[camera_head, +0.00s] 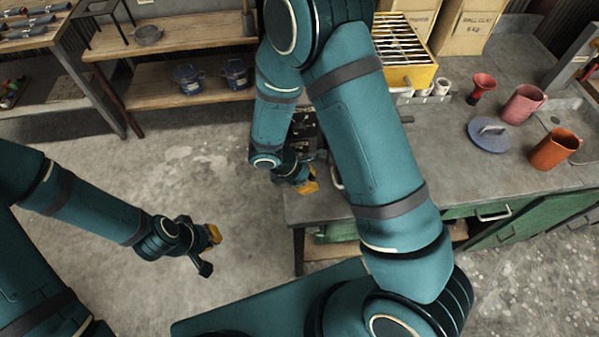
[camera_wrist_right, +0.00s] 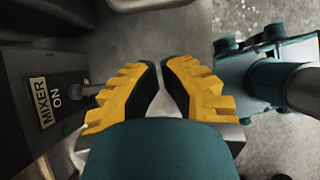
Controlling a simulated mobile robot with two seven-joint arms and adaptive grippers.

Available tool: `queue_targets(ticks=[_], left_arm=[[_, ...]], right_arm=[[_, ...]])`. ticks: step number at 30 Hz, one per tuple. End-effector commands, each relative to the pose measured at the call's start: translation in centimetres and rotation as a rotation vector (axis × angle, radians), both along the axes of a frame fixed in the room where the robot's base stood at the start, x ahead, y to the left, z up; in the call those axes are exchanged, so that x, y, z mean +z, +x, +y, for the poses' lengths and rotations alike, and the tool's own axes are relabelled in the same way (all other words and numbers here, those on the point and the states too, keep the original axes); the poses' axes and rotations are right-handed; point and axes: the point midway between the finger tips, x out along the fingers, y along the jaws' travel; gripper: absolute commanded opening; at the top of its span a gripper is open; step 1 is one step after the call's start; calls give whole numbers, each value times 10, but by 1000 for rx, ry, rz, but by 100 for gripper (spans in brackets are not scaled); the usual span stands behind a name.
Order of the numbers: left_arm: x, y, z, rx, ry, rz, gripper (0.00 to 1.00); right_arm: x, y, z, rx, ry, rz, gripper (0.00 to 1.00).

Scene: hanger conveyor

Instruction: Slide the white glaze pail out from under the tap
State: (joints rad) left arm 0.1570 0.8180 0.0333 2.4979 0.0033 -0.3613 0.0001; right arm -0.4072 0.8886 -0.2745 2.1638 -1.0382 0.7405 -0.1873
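I cannot make out the white glaze pail or the tap for certain in either view. A pale curved object (camera_head: 336,176) shows partly behind my right arm at the bench's left end; I cannot tell what it is. My right gripper (camera_head: 309,186) is beside that end, seen small in the head view. In the right wrist view its yellow fingers (camera_wrist_right: 163,75) are apart with nothing visible between them. My left gripper (camera_head: 211,246) hangs over bare floor, away from the bench; its opening is unclear.
The bench (camera_head: 430,150) holds a red funnel-shaped vessel (camera_head: 482,88), a pink jug (camera_head: 523,104), an orange jug (camera_head: 554,149) and a blue lid (camera_head: 489,138). Blue pails (camera_head: 188,79) stand on the rear shelf.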

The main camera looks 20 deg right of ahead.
Motion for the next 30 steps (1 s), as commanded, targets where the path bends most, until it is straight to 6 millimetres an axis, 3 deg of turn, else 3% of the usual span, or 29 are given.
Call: queue_targets(ticks=[7,22,30], left_arm=[[6,0,0,0,0,0,0],[5,0,0,0,0,0,0],[-17,0,-1,0,3,1,0]], right_arm=[[4,-4,-30,-3,0,-3,0],[3,-6,-39,-4,0,-4,0],[1,-14,-90,-7,-1,-3,0]])
